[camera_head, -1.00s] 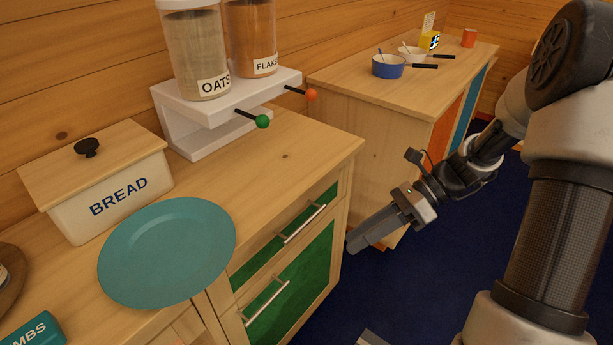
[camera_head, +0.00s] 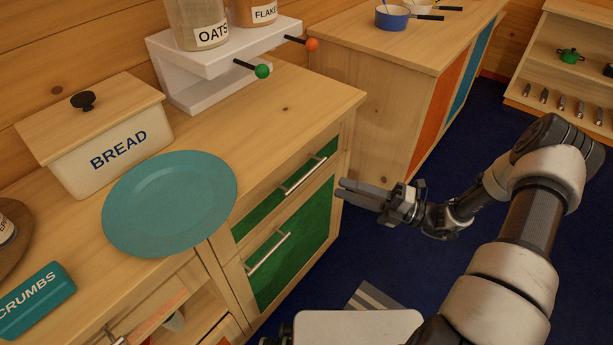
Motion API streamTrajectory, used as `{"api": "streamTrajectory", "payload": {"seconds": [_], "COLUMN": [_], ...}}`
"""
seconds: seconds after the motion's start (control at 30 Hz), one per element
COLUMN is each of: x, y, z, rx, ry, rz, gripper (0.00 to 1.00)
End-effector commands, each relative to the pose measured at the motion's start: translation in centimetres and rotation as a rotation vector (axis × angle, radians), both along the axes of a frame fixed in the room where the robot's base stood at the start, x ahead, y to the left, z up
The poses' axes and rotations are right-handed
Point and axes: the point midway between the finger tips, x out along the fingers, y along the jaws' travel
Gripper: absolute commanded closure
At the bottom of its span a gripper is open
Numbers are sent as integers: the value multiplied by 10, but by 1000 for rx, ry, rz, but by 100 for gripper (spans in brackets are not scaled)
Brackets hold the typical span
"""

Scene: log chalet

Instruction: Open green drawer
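The green drawer (camera_head: 262,213) is the upper green front of the wooden cabinet at centre. It looks closed, flush with the cabinet, and has a silver bar handle (camera_head: 303,175). Below it is a larger green front (camera_head: 310,228), also closed, with its own bar handle (camera_head: 268,254). My gripper (camera_head: 340,188) is to the right of the drawer handle, in front of the cabinet, with its fingers pointing left towards the green fronts. The two fingers show apart, with nothing between them. It does not appear to touch the handle.
A teal plate (camera_head: 170,203) overhangs the counter's front edge near the drawer. A bread bin (camera_head: 110,150) and a white shelf (camera_head: 200,90) with jars stand behind. Another cabinet (camera_head: 385,110) stands beyond my gripper.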

Motion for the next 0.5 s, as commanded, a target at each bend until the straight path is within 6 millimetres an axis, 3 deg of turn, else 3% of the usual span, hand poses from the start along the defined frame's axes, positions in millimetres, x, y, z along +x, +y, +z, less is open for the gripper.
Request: {"api": "streamTrajectory", "payload": {"seconds": [0.3,0.5], "x": [17,25], "y": [67,95], "z": [12,17], "rx": [-1,-1], "ry": [-1,-1], "rz": [3,3], "gripper": [72,72]}}
